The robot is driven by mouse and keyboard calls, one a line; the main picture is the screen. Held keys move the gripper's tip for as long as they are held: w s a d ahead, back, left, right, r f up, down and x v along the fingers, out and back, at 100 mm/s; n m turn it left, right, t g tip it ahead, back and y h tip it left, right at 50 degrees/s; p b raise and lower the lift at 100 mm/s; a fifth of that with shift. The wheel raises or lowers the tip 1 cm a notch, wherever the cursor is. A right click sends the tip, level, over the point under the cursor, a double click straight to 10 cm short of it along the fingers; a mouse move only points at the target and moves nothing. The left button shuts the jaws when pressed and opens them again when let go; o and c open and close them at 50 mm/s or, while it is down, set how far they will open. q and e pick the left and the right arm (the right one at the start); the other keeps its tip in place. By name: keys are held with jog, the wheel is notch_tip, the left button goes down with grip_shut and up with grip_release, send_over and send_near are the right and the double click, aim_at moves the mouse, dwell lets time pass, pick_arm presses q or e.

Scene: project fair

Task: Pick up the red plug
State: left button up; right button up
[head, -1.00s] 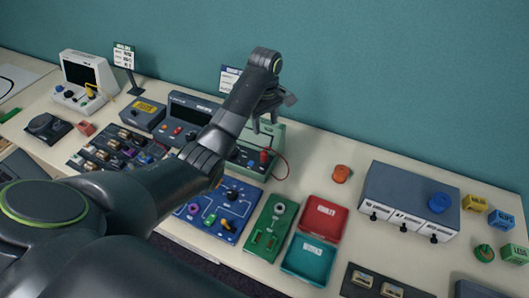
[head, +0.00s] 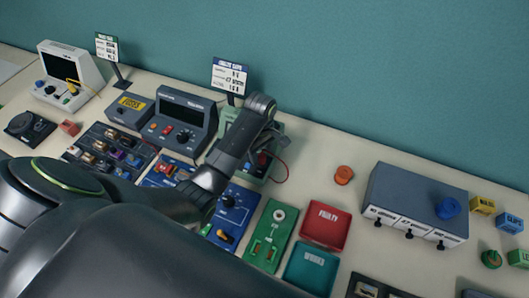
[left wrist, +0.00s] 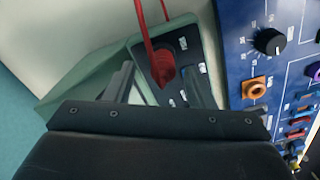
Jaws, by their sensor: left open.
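The red plug (left wrist: 162,66) with its red cable stands on the dark panel of a pale green device (left wrist: 192,20) in the left wrist view. In the head view the red plug (head: 262,160) is partly hidden by my left gripper (head: 264,146). My left gripper is open, and in the left wrist view its two fingers (left wrist: 160,84) lie on either side of the plug. I cannot tell whether either finger touches it. The red cable loops out to the right of the device. My right gripper is not in view.
A blue panel (left wrist: 240,50) with knobs and sockets lies beside the device. A dark console (head: 183,117) and a sign (head: 230,76) stand to its left. Red (head: 325,212) and teal (head: 312,252) trays lie in front right. The table around the orange knob (head: 344,175) is clear.

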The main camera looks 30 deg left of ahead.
pick_arm(q)
jog(key=shift+w+f, duration=0.1)
jog(key=shift+f, duration=0.05)
jog(key=shift+d, duration=0.15)
jog(key=shift+s+d+r, duration=0.1)
jog(key=shift+s+r, duration=0.1)
jog(key=shift+s, duration=0.1)
jog(key=shift+s+r, duration=0.15)
jog(key=shift+s, duration=0.05)
jog(key=c, duration=0.7)
jog(key=shift+w, duration=0.1)
grip_shut()
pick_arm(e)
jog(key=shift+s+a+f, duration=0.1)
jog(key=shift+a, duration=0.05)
